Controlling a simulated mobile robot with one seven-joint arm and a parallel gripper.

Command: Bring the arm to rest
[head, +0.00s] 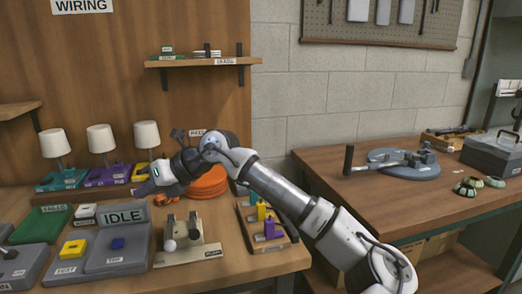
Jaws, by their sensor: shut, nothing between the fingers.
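My arm reaches in from the lower right over the wooden bench. My gripper (143,190) is at its far left end, shut and empty, in the air above the back of the bench. In this view it lies in front of the wooden strip by the lamps and above the grey IDLE station (122,216). It appears apart from everything, though its small fingertips are hard to make out. The arm hides part of the bench's right side and part of an orange round stack (209,184).
Three white-shaded lamps (101,138) stand at the back left on coloured bases. A green tray (40,225), a fixture with a white ball (170,245) and a rack of coloured parts (268,228) occupy the bench. A second table (420,205) stands right. A shelf (203,61) hangs above.

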